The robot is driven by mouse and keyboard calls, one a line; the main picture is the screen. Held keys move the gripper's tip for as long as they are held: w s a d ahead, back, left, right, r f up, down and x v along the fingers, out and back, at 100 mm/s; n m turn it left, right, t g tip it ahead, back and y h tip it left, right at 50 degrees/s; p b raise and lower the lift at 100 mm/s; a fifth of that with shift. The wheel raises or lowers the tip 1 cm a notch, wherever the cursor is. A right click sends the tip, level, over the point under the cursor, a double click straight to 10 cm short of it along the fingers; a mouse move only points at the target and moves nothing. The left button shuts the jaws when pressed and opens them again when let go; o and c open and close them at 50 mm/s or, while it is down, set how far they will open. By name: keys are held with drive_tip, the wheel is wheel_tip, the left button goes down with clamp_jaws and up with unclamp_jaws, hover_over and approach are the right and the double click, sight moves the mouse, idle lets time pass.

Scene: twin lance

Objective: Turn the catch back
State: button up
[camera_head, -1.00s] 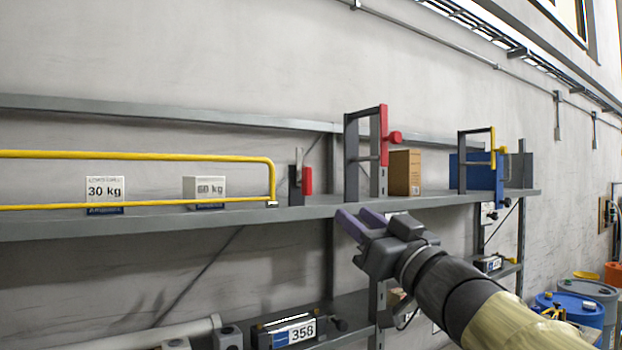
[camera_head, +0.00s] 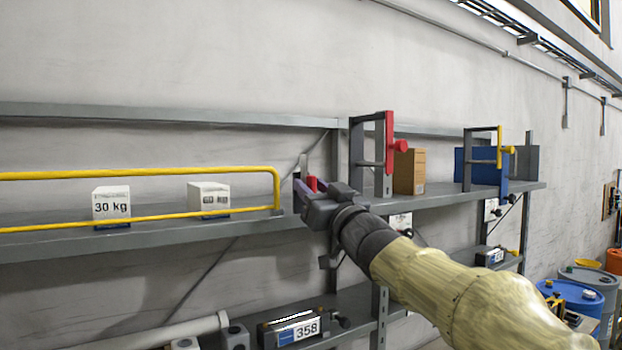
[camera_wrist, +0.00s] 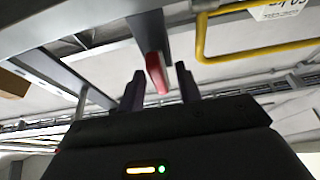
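The small red-tabbed catch stands on the shelf just right of the yellow rail's end. Its red tab (camera_head: 312,183) shows between my finger ends in the head view, and most of its dark base is hidden behind my gripper. My gripper (camera_head: 304,186) reaches it from the front right with its purple fingers apart. In the wrist view the red tab (camera_wrist: 156,73) hangs between the two fingertips (camera_wrist: 160,85), with a visible gap on each side. I cannot tell how deep it sits between them.
The yellow rail (camera_head: 140,174) fronts a 30 kg box (camera_head: 111,205) and another white box (camera_head: 208,198). Right of my gripper stand a dark frame with a red handle (camera_head: 389,145), a cardboard box (camera_head: 409,170) and a yellow-handled frame (camera_head: 500,147). The shelf edge (camera_head: 90,243) runs below.

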drive_tip(key=shift+w+a+r, duration=0.1)
drive_tip(key=shift+w+a, duration=0.05)
drive_tip(key=shift+w, duration=0.1)
